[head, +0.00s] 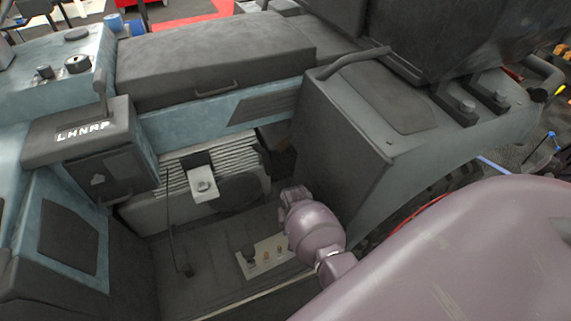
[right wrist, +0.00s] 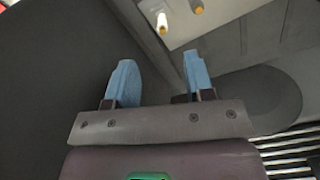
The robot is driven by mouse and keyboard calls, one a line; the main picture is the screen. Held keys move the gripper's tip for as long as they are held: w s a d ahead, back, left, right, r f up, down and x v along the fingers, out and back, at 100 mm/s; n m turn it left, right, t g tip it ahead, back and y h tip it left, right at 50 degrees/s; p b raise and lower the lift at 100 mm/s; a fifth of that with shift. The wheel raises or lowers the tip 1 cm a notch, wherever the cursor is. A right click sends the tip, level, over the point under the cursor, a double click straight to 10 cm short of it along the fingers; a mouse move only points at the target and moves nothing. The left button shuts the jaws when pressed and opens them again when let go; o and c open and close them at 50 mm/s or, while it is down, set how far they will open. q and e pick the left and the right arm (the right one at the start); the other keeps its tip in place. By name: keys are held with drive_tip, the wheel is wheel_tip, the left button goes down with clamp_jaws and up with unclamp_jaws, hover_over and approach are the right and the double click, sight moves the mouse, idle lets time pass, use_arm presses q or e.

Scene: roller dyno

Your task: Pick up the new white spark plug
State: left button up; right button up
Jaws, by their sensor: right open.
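A pale tray (head: 262,270) lies on the floor of the recess in the head view, with small plugs standing on it. They are too small there to tell which is the new white spark plug. In the right wrist view, a white plug with an orange tip (right wrist: 162,24) shows at the top, ahead of the fingertips and apart from them. A second orange-tipped plug (right wrist: 196,6) is cut off by the top edge. My right gripper (right wrist: 159,60) is open and empty, with blue fingertips. In the head view its fingers are hidden. My left gripper is out of view.
A ribbed grey block (head: 207,180) with a white bracket (head: 202,185) stands behind the tray. A blue-grey panel (head: 70,240) bounds the recess on the left. The recess floor left of the tray is mostly clear.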

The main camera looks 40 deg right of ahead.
drive_tip(key=f, duration=0.1)
drive_tip(key=f+b, duration=0.1)
drive_tip(key=f, duration=0.1)
drive_tip(key=f+b, duration=0.1)
drive_tip(key=f, duration=0.1)
drive_tip(key=shift+s, duration=0.35)
drive_tip(key=shift+w+f, duration=0.15)
drive_tip(key=shift+f, duration=0.25)
wheel_tip(320, 180, down, 5)
drive_tip(key=b, duration=0.3)
drive_tip(key=shift+w+a+r, duration=0.1)
drive_tip(key=shift+w+r, duration=0.05)
drive_tip(key=shift+w+f, duration=0.1)
drive_tip(key=shift+f, duration=0.15)
drive_tip(key=shift+w+r, duration=0.15)
drive_tip(key=shift+r, duration=0.05)
drive_tip(key=shift+c, duration=1.4)
clamp_jaws()
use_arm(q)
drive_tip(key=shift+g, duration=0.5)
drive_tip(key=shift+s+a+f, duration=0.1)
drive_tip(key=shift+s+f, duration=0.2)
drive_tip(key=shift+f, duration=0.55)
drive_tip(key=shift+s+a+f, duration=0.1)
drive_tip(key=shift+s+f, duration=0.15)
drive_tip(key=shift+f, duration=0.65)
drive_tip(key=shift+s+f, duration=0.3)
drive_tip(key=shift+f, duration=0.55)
